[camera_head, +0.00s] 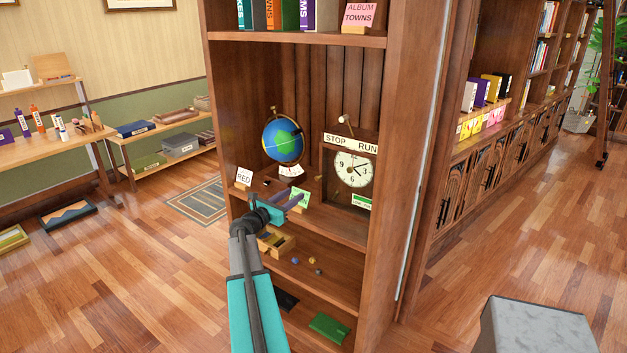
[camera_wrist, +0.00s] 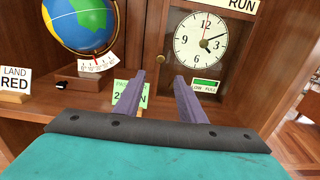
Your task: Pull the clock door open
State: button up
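The clock (camera_head: 354,168) stands in the bookcase as a wooden case with a round white dial. It also shows in the wrist view (camera_wrist: 201,40), where its front door looks shut. A small round brass knob (camera_wrist: 161,59) sits at the door's left edge, low beside the dial. My gripper (camera_head: 299,198) reaches into the bookcase in front of the clock, to its lower left. In the wrist view my gripper (camera_wrist: 158,80) has its two purple fingers apart with nothing held between them. The knob appears just beyond the gap between the fingertips, and contact cannot be told.
A globe (camera_head: 283,138) on a wooden base stands left of the clock. A RED card (camera_head: 243,176) and a green card (camera_head: 300,197) stand near the shelf front. A STOP RUN sign (camera_head: 350,143) is above the dial. The bookcase's right side panel (camera_head: 385,200) is close to the clock.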

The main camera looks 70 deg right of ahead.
aim_at(316, 178)
jog(key=shift+s+d+r, duration=0.1)
jog(key=shift+r, duration=0.05)
jog(key=p+x, duration=0.4)
jog(key=x, duration=0.8)
jog(key=shift+d, duration=0.1)
jog(key=shift+p+x, duration=0.35)
jog(key=shift+x, duration=0.45)
grip_shut()
jog(key=shift+a, duration=0.2)
